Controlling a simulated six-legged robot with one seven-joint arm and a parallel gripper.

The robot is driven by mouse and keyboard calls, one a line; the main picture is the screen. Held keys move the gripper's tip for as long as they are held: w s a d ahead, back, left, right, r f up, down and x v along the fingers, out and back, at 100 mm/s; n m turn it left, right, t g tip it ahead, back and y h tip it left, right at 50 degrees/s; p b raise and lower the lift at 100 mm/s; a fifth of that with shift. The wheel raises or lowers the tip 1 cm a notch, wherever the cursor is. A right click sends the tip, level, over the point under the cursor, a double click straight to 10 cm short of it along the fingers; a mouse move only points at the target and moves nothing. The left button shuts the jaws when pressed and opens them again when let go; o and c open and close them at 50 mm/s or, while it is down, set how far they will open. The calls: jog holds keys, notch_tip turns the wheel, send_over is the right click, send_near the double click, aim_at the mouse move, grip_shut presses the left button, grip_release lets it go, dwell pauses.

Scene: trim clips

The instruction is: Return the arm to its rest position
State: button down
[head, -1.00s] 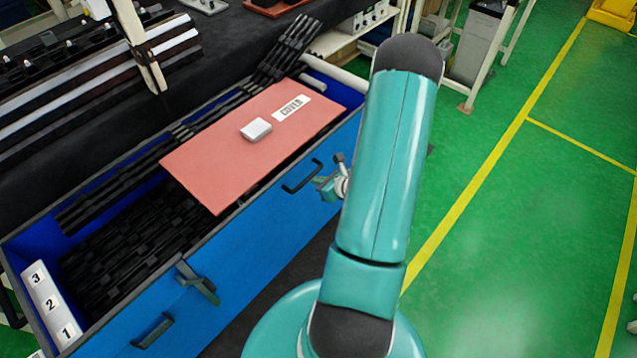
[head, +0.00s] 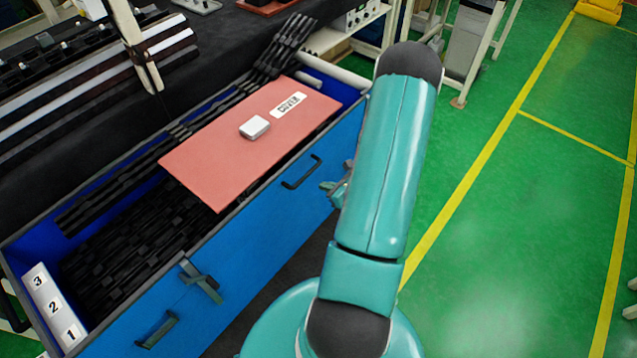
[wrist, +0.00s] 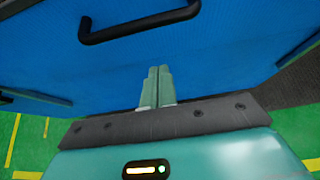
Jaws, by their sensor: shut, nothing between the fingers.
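My teal arm (head: 388,165) stands folded upright in front of the blue drawer unit in the head view. My gripper (wrist: 158,72) shows in the wrist view with its two fingers together and nothing between them. It faces the blue drawer front (wrist: 200,50), below a black handle (wrist: 138,22). In the head view only a small part of the gripper (head: 335,188) shows past the left side of my arm, and the rest is hidden behind it.
A pink cover sheet (head: 215,165) with a white block (head: 254,127) lies over the open drawer, which holds black trim clips (head: 135,240). A numbered white strip (head: 54,307) is at the drawer's left end. Black handles (head: 302,171) stick out in front. Green floor (head: 500,260) at right is clear.

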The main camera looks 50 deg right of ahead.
jog(key=v, duration=0.6)
jog(key=shift+s, duration=0.25)
jog(key=shift+r, duration=0.2)
jog(key=w+a+r+n+g+y, duration=0.3)
jog(key=w+a+r+n, duration=0.2)
jog(key=a+r+n, duration=0.4)
jog(key=w+a+r+n+g+y, duration=0.2)
jog(key=w+a+r+n+y, duration=0.25)
jog(key=a+r+n, duration=0.4)
jog(key=s+a+r+n+h, duration=0.4)
jog(key=a+r+n, duration=0.4)
jog(key=r+n, duration=0.1)
jog(key=s+a+r+n+g+h, duration=0.1)
jog(key=s+a+r+n+h, duration=0.3)
jog(key=a+r+n, duration=0.4)
notch_tip(320, 180, up, 2)
jog(key=shift+s+a+r+n, duration=0.1)
jog(key=shift+s+a+n, duration=0.3)
jog(key=shift+s+n, duration=0.15)
